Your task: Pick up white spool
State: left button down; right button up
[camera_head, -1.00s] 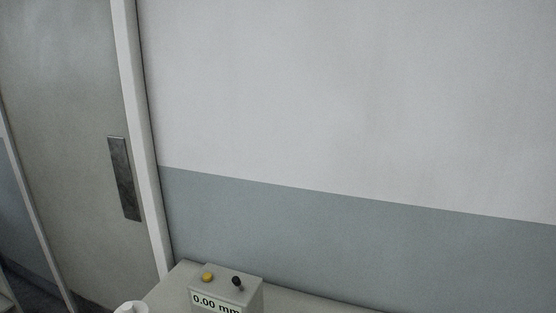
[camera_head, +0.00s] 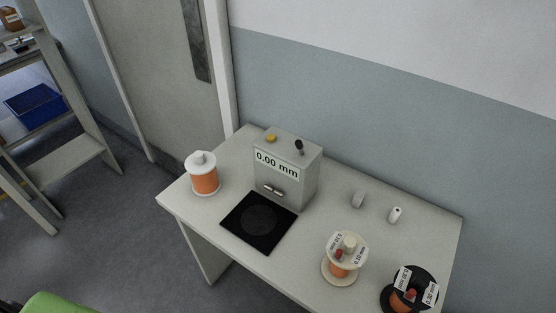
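A spool with a white top and a wide orange winding (camera_head: 204,180) stands upright at the left end of the light table (camera_head: 190,212). A second spool with cream-white flanges (camera_head: 338,279), some orange winding and printed labels stands near the table's front edge, right of the middle. I cannot tell from the picture alone which of these two is the white spool. A black spool (camera_head: 387,297) with labels and orange winding stands at the right, partly cut off by the frame. Neither of my grippers is in view.
A grey measuring box (camera_head: 288,172) reading 0.00 mm stands at the back, with a black square pad (camera_head: 232,217) before it. Two small objects (camera_head: 358,199) (camera_head: 395,214) lie at the back right. A shelf rack (camera_head: 62,160) and blue bin (camera_head: 36,103) are at left; something green (camera_head: 60,304) is at lower left.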

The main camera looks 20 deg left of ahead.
aim_at(200, 166)
jog(key=j+z, duration=0.95)
